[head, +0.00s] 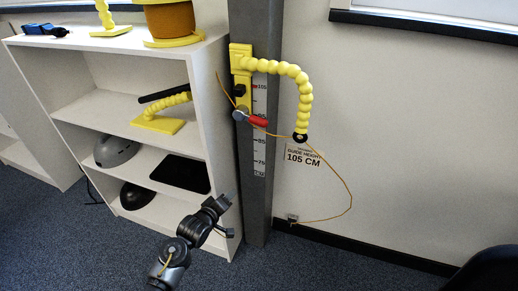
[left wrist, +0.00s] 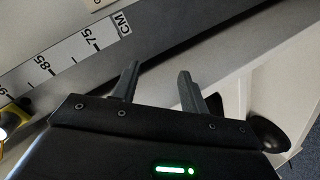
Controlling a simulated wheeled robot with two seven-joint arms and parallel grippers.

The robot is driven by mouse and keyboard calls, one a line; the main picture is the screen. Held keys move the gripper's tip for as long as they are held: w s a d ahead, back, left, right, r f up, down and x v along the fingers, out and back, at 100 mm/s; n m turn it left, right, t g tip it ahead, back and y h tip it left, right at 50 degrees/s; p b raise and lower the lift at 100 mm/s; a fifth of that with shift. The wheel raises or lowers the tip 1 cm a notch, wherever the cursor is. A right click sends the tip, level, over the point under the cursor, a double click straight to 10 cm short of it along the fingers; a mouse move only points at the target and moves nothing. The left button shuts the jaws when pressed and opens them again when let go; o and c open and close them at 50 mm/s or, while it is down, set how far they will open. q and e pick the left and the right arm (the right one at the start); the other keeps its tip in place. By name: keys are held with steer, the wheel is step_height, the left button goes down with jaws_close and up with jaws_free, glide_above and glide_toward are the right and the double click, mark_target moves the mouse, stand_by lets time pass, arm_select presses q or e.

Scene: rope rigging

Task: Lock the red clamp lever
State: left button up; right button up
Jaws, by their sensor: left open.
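The red clamp lever (head: 258,121) sticks out to the right from a grey knob on the yellow clamp carriage (head: 241,62), tilting slightly down to the right. The carriage sits on a dark grey post (head: 256,205) with a height scale. A yellow beaded guide arm (head: 295,75) curves from the carriage to a black ring, where a thin yellow rope (head: 345,184) passes. My left gripper (head: 228,217) is open and empty, low in front of the post and well below the lever. Its two fingers (left wrist: 158,72) are apart in the left wrist view; the lever is not visible there. My right gripper is out of view.
A white shelf unit (head: 216,120) stands left of the post, holding a yellow spool, yellow stands and dark items. A "105 CM" guide height label (head: 303,156) is on the wall. A black object (head: 492,272) fills the bottom right corner.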

arm_select(q)
steer(key=w+d+r+n+t+h+b, duration=0.1)
steer(key=d+r+b, duration=0.1)
steer(key=r, duration=0.5)
steer(key=w+d+r+n+t+h+b, duration=0.1)
steer(key=d+r+t+h+b, duration=0.1)
steer(key=r, duration=0.4)
steer(key=t+h+b, duration=0.2)
steer(key=b, duration=0.1)
glide_toward(257, 124)
steer(key=b+x, duration=0.1)
steer(key=x, duration=0.9)
steer(key=shift+w+f+b, duration=0.15)
steer(key=shift+w+b, duration=0.05)
steer(key=shift+b, duration=0.2)
steer(key=shift+w+d, duration=0.25)
steer(key=shift+w, duration=0.15)
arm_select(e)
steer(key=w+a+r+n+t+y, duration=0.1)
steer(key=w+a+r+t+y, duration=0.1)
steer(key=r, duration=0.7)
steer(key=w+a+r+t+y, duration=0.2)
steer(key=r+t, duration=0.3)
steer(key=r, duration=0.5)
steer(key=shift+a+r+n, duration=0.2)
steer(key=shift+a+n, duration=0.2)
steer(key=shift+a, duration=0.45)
arm_select(q)
jaws_close()
